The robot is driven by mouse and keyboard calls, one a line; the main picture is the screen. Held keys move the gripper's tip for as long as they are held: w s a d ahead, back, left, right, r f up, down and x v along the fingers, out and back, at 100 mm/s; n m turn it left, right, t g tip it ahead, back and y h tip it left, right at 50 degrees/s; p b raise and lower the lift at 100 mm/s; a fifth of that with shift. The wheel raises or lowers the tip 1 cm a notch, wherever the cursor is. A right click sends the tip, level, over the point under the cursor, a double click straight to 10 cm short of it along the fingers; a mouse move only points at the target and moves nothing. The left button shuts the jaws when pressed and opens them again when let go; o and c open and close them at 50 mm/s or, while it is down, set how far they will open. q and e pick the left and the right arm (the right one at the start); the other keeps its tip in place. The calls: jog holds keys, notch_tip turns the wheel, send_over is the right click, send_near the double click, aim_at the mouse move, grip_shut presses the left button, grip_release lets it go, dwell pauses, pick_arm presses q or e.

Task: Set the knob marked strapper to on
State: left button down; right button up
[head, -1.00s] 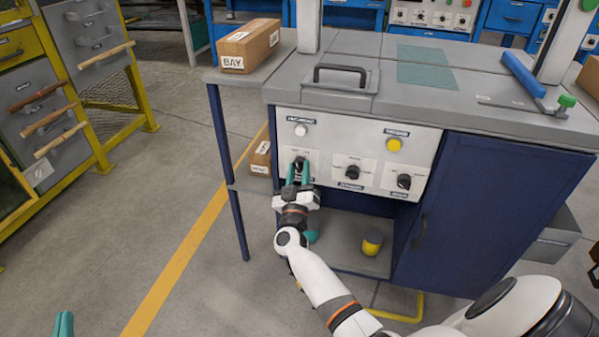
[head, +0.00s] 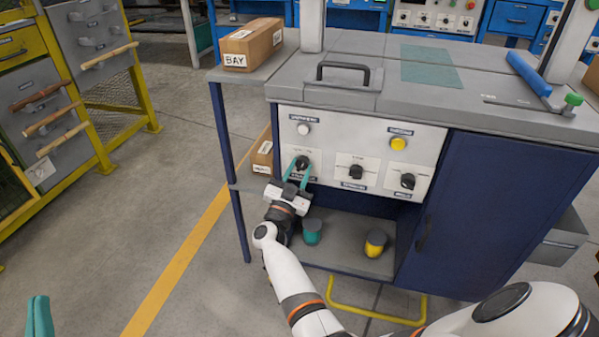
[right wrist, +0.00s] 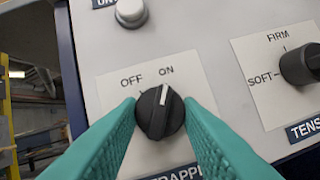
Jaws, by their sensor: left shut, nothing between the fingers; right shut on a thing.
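The strapper knob (right wrist: 160,110) is a round black knob on a white plate, with OFF and ON printed above it. Its white pointer line points up at ON. Its name label (right wrist: 172,172) is partly hidden by the fingers. The knob also shows in the head view (head: 302,163) at the left of the panel's lower row. My right gripper (head: 295,176) has its teal fingers closed on the knob's two sides, with the wrist tilted. My left gripper (head: 38,318) is shut and empty at the lower left of the head view, far from the panel.
A second knob (head: 356,171), marked FIRM and SOFT in the wrist view, and a third knob (head: 407,181) sit to the right. A white button (head: 303,129) and a yellow button (head: 398,143) are above. Teal (head: 312,231) and yellow (head: 375,242) items stand on the shelf below.

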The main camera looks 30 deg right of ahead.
pick_arm(q)
jog(key=shift+r, duration=0.1)
pick_arm(e)
jog(key=shift+f, duration=0.1)
dwell(0.3)
jog(key=o, duration=1)
